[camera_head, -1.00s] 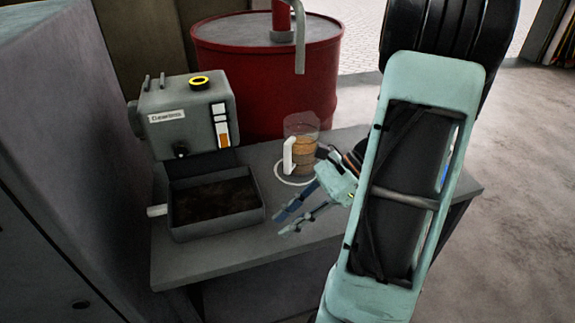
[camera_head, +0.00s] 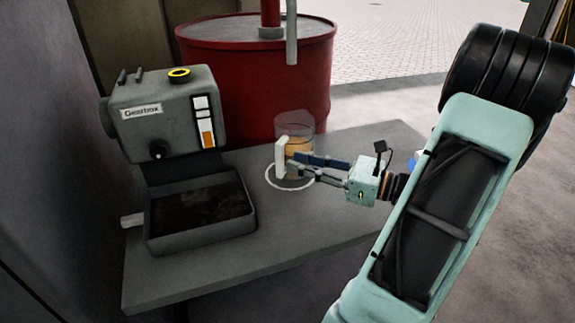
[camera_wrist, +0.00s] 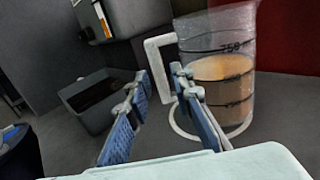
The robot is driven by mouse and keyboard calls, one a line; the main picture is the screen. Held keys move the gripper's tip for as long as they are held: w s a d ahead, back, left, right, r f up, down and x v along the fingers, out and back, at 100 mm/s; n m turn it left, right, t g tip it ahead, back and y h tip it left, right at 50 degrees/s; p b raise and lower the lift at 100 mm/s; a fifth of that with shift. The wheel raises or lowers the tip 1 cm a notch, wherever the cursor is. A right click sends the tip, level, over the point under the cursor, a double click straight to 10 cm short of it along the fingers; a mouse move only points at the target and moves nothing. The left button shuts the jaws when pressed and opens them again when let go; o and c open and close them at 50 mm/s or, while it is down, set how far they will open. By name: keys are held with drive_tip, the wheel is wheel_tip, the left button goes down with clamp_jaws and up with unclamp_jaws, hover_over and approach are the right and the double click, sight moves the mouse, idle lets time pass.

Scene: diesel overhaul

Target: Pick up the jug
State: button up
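The jug (camera_head: 305,135) is a clear container with dark measuring marks, amber liquid and a white handle. It stands upright on the bench, by a white ring mark. In the wrist view the jug (camera_wrist: 235,75) is right of centre, and its handle (camera_wrist: 157,62) points left. My gripper (camera_head: 293,167) reaches in from the right, level with the jug's lower half. In the wrist view my gripper (camera_wrist: 158,78) has its two blue fingers apart, with the lower part of the handle just beyond and between the tips. No clear contact shows.
A grey bench (camera_head: 300,237) carries a box labelled Gearbox (camera_head: 165,112) and a dark tray (camera_head: 200,238) to the left. A red drum (camera_head: 255,85) stands behind the jug. The bench front is clear.

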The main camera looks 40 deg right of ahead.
sight(283, 158)
drive_tip(key=b+x, duration=0.2)
drive_tip(key=x, duration=0.3)
drive_tip(key=shift+a, duration=0.2)
drive_tip(key=shift+w+a+r, duration=0.1)
drive_tip(key=shift+w+a, duration=0.05)
drive_tip(key=shift+w, duration=0.05)
drive_tip(key=shift+c, duration=0.3)
clamp_jaws()
